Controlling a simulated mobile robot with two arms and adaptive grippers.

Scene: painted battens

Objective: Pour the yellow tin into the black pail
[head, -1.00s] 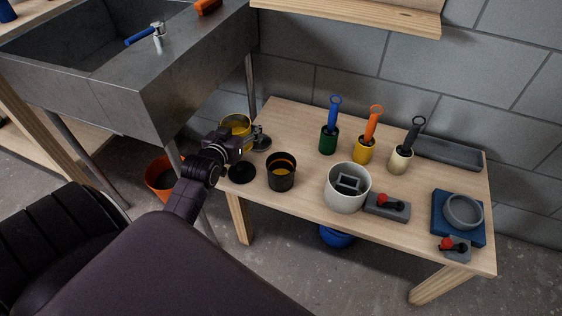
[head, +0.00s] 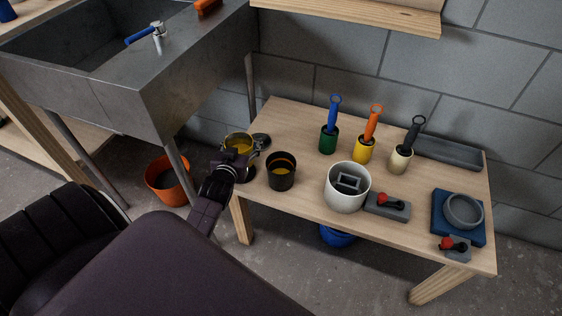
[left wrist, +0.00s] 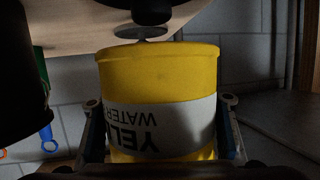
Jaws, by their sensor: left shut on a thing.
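The yellow tin (head: 238,139) is at the left end of the bench in the head view, its open top showing yellow inside. My left gripper (head: 241,152) is shut on it. In the left wrist view the tin (left wrist: 160,75) sits between the two fingers (left wrist: 160,125), its printed label upside down. A dark rounded shape (left wrist: 20,85), probably the pail, is cut off at the left wrist view's left edge. My right gripper is not in view.
The wooden bench (head: 300,130) holds a white pot (head: 347,195), several brushes in coloured cups, a grey tray (head: 450,151) and a blue block (head: 445,217). A dark round lid (head: 261,140) lies behind the tin. The stone sink (head: 190,85) overhangs at left; an orange bucket (head: 168,185) stands below.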

